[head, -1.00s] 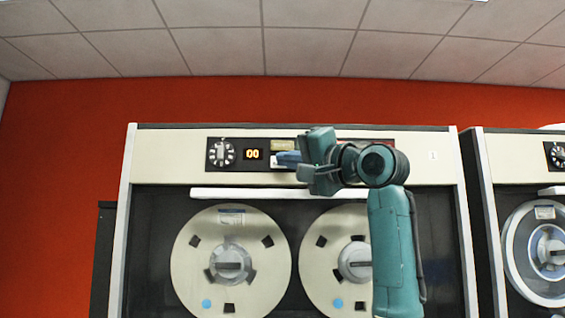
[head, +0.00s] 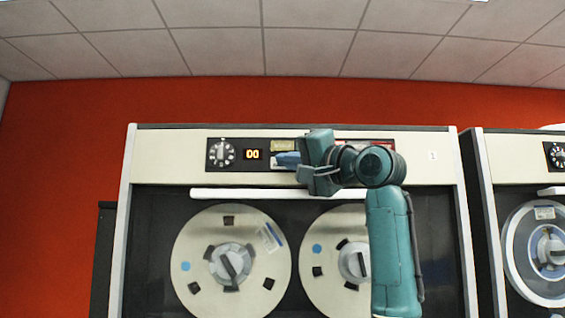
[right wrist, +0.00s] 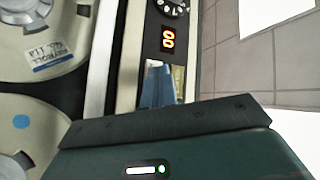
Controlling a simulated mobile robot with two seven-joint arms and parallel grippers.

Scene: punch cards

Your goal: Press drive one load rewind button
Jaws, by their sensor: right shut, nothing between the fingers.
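The near tape drive (head: 150,160) has a dark control panel along its top with a dial (head: 221,153), an orange "00" display (head: 253,155) and a yellowish button (head: 283,145). Whether the fingertips touch a button cannot be told. The gripper body hides the panel's middle. My left gripper is out of view.
Two pale tape reels (head: 230,262) sit below the panel, the right one partly behind my arm. A white bar (head: 240,194) runs under the panel. A second drive (head: 483,215) stands at the right. The red wall behind is bare.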

